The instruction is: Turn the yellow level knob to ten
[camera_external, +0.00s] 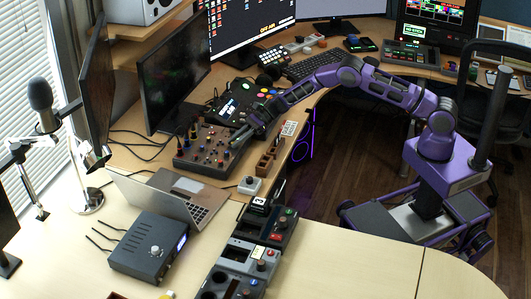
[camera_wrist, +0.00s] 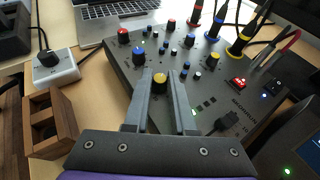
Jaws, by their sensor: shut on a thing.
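The yellow level knob (camera_wrist: 160,78) sits near the close edge of a dark control box (camera_wrist: 206,78), which also shows on the desk in the external view (camera_external: 195,162). My gripper (camera_wrist: 160,76) comes in over the box's near edge, with one finger on each side of the knob, shut on it. In the external view my gripper (camera_external: 238,138) reaches down at the box's right side, and the yellow knob cannot be made out there. The knob's pointer and scale marks are too small to read.
Red, blue and white knobs stand close around on the box, with plugged cables at its far side. A wooden holder (camera_wrist: 50,128) and a white box with a black knob (camera_wrist: 53,70) lie left in the wrist view. A laptop (camera_external: 172,196) is in front of the control box.

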